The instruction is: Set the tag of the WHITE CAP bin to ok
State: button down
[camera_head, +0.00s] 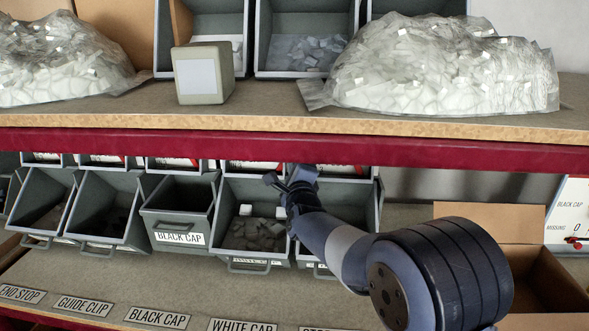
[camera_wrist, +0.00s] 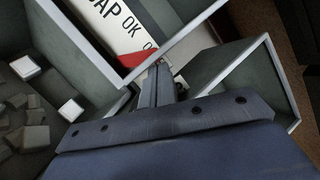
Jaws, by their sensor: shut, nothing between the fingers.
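The shelf label reading WHITE CAP (camera_head: 242,326) is cut off by the bottom edge of the head view. Above it stands a grey bin (camera_head: 248,262) holding grey pieces and a few white ones. A white tag (camera_head: 255,166) sits behind that bin's top, mostly hidden by the red shelf edge. In the wrist view, a white tag (camera_wrist: 118,30) shows "AP" and "OK", with a red part (camera_wrist: 140,58) at its lower edge. My gripper (camera_wrist: 163,66) is shut and empty, its tips close to the red part; contact is unclear. It also shows in the head view (camera_head: 282,181).
A bin with a BLACK CAP label (camera_head: 180,238) stands left of the grey bin, and another bin (camera_head: 340,238) is partly behind my arm. The red shelf edge (camera_head: 400,153) runs just above my gripper. An open cardboard box (camera_head: 545,285) is at right.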

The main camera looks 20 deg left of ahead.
jog(key=shift+a+r+n, duration=0.15)
jog(key=shift+r+n, duration=0.05)
jog(key=shift+n, duration=0.2)
jog(key=a+n+p, duration=0.1)
jog(key=n+p, duration=0.1)
jog(key=a+r+n+g+p, duration=0.1)
jog(key=n+p, duration=0.2)
jog(key=a+n+p, duration=0.1)
jog(key=n+p, duration=0.1)
jog(key=shift+s+r+n+g+h, duration=0.4)
jog(key=d+b, duration=0.1)
jog(key=d, duration=0.1)
jog(key=d+r+b, duration=0.1)
jog(key=d, duration=0.1)
jog(key=shift+s+d+r, duration=0.1)
jog(key=shift+d+r, duration=0.05)
jog(key=shift+d, duration=0.15)
jog(key=b+v, duration=0.1)
jog(key=v, duration=0.7)
jog(key=shift+s+b, duration=0.35)
